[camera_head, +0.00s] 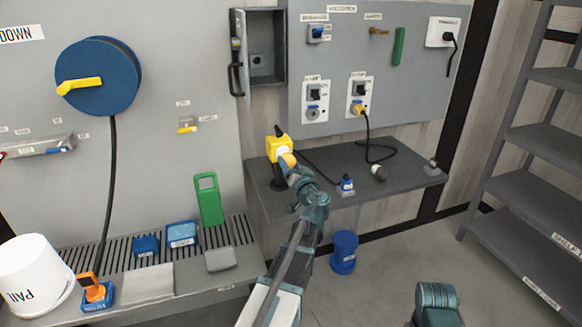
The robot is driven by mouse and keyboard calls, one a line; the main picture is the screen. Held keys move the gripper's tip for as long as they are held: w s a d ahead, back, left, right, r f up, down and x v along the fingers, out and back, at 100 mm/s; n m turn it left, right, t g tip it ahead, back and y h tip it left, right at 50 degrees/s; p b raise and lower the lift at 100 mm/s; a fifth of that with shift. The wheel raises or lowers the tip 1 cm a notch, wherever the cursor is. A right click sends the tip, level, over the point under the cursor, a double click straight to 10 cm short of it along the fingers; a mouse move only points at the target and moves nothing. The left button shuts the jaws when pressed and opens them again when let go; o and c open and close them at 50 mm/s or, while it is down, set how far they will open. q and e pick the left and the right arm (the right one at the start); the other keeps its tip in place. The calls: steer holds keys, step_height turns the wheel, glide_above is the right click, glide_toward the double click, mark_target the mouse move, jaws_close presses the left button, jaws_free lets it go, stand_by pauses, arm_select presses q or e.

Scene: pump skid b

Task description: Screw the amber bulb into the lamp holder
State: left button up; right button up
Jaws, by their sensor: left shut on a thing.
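The lamp holder is the yellow lamp head (273,150) on a black stand, at the left end of the dark shelf. Its pale opening faces right and down toward my left gripper. My left gripper (291,167) is shut on the amber bulb (288,160), which is at the holder's opening. The bulb lines up roughly with the opening, but I cannot tell how far it sits inside. The fingers hide part of the bulb. At the bottom right a teal part of my right arm shows; its gripper is not in view.
The dark shelf (320,202) also carries a blue plug-like piece (346,183), a dark round piece with a pale end (378,172) and a black cable (369,138). A green upright holder (208,199) stands on the slatted bench to the left. A blue bin (344,253) is below.

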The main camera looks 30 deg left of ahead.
arm_select(q)
steer(key=shift+w+a, duration=0.2)
steer(key=o, duration=0.8)
steer(key=shift+c, duration=0.2)
steer(key=v, duration=1.3)
steer(key=shift+s+d, duration=0.25)
steer(key=shift+s, duration=0.05)
